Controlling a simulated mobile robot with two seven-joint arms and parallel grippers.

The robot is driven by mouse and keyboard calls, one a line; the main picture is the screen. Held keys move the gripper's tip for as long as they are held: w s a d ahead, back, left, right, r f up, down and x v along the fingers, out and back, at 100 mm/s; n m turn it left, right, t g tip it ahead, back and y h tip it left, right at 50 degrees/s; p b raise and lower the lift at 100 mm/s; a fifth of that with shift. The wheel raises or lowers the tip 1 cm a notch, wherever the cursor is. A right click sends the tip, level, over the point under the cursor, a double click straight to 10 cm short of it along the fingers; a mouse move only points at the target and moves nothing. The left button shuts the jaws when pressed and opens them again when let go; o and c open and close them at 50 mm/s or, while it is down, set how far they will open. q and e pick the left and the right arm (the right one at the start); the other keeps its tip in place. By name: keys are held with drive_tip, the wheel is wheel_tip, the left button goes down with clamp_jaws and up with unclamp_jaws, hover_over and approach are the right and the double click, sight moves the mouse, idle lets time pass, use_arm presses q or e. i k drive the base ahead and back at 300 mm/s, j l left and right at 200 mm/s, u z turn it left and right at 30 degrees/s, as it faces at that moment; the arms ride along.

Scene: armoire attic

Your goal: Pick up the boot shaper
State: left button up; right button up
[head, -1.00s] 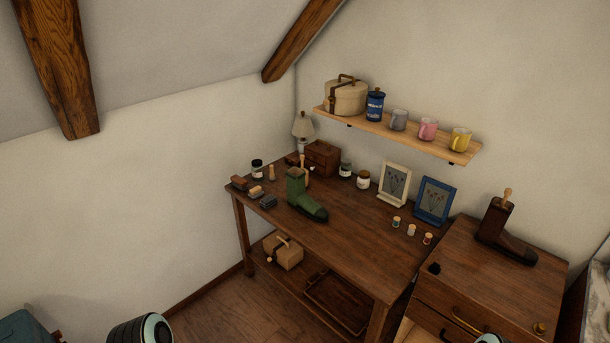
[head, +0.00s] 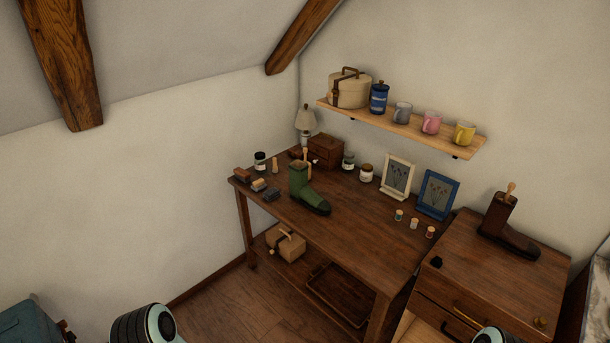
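A green boot (head: 301,190) stands upright on the workbench. A pale wooden handle (head: 306,157) shows at the boot's top; I cannot tell whether it is in the boot or behind it. A dark brown boot (head: 497,222) stands on the drawer cabinet at the right, with a wooden handle (head: 511,189) rising from its top. Either handle could belong to a boot shaper; their lower parts are hidden. Neither gripper is in view. Only rounded parts of my arms show at the bottom edge, well short of the workbench.
The workbench (head: 345,240) also holds brushes (head: 244,175), jars (head: 366,173), a wooden box (head: 325,150), a lamp (head: 305,120), two picture frames (head: 437,195) and small spools (head: 414,223). A wall shelf (head: 400,128) with mugs hangs above. The bench's front middle is clear.

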sight(305, 150)
drive_tip(key=i+j, duration=0.2)
drive_tip(key=i+j+z, duration=0.1)
drive_tip(key=j, duration=0.3)
drive_tip(key=i+j+z, duration=0.1)
drive_tip(key=i+j, duration=0.3)
drive_tip(key=j, duration=0.25)
